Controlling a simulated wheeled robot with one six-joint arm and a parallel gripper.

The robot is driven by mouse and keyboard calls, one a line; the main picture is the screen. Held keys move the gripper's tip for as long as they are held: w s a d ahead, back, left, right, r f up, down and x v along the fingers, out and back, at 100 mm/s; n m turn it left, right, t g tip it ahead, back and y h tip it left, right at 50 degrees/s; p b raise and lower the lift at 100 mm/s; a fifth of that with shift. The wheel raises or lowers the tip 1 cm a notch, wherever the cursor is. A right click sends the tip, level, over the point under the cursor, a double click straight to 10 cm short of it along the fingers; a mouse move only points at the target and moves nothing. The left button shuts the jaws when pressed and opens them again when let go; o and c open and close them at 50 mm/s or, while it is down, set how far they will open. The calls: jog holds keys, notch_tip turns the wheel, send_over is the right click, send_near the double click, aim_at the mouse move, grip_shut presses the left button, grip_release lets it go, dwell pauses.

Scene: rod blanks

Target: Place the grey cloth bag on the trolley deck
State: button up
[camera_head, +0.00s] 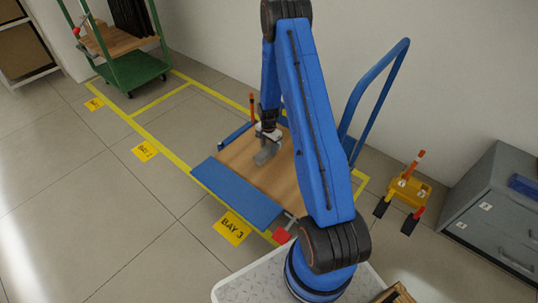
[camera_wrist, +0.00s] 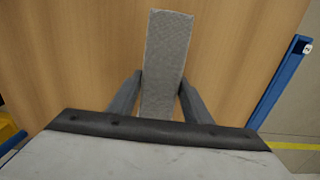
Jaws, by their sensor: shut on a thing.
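The grey cloth bag (camera_head: 265,154) is in my gripper (camera_head: 268,141), over the wooden trolley deck (camera_head: 284,183) in the head view. In the wrist view the bag (camera_wrist: 166,50) is a narrow grey block standing out between the two dark fingers of my gripper (camera_wrist: 160,92). The fingers are shut on its sides. Plain wood of the deck (camera_wrist: 85,60) fills the background around it. I cannot tell whether the bag touches the deck or hangs just above it.
The trolley has a tall blue handle (camera_head: 376,96) at right and a blue flap (camera_head: 237,192) at its front left. A yellow wheel-chock stand (camera_head: 408,191) and grey cabinet (camera_head: 503,205) stand right. A green trolley (camera_head: 133,70) is at back left. The left floor is clear.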

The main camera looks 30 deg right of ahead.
jog(key=shift+f, duration=1.8)
jog(key=shift+f, duration=0.1)
jog(key=o, duration=1.1)
